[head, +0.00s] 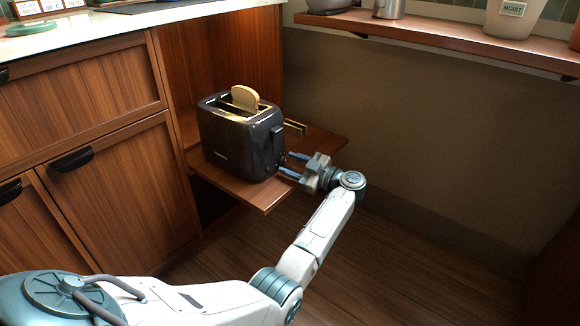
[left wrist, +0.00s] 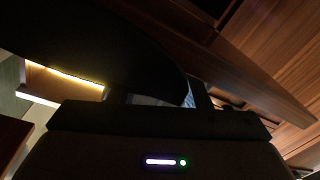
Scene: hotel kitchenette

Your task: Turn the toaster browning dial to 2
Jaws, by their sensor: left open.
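A dark toaster (head: 232,138) stands upright on a pull-out wooden shelf (head: 262,197), with a slice of bread (head: 245,97) sticking up from a slot. Its lever (head: 277,139) shows on the right end. My left gripper (head: 284,164) is open at the lower part of that end, its fingertips close to the toaster. I cannot tell whether they touch it. The browning dial and its setting cannot be made out; the fingers cover that area. In the left wrist view the toaster (left wrist: 110,55) is a large dark shape close before the fingers.
Wooden cabinets (head: 95,170) with dark handles stand at the left under a pale counter (head: 75,40). A wall shelf (head: 440,38) holding pots runs along the upper right. The floor (head: 400,270) right of my left arm looks clear.

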